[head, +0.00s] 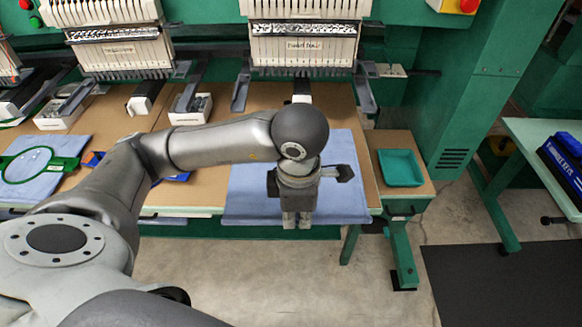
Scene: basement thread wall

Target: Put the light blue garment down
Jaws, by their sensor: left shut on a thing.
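A light blue garment (340,190) is spread flat at the front right of the brown machine table, with its front edge at or slightly past the table's edge. My left gripper (297,219) points down at the front edge of this garment, with its fingers together on the cloth. The arm and gripper hide the middle of the garment. A second light blue cloth (66,150) with a green hoop lies on the table at the left. My right gripper is not in view.
Embroidery heads (303,50) stand along the back of the table (225,104). A teal tray (400,168) sits on a small side stand at the right. A green table (548,150) with a blue box (566,152) is farther right. The floor in front is clear.

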